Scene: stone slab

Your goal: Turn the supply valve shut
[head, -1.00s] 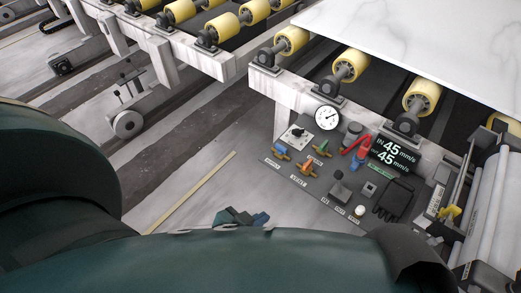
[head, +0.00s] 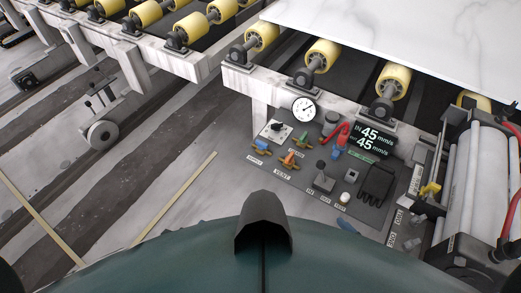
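Small valves with orange bodies sit on the grey control panel (head: 300,190). One has a blue handle (head: 261,145), one a red-orange handle (head: 288,160) and one a green handle (head: 303,139). Neither of my grippers is in view. My dark green body fills the bottom edge.
The panel also holds a black lever (head: 322,178), a red curved handle (head: 337,131), a display reading 45 mm/s (head: 370,140) and dark gloves (head: 376,184). A white stone slab (head: 420,40) lies on yellow rollers (head: 322,55) behind. Machinery with pale cylinders (head: 485,185) stands at right.

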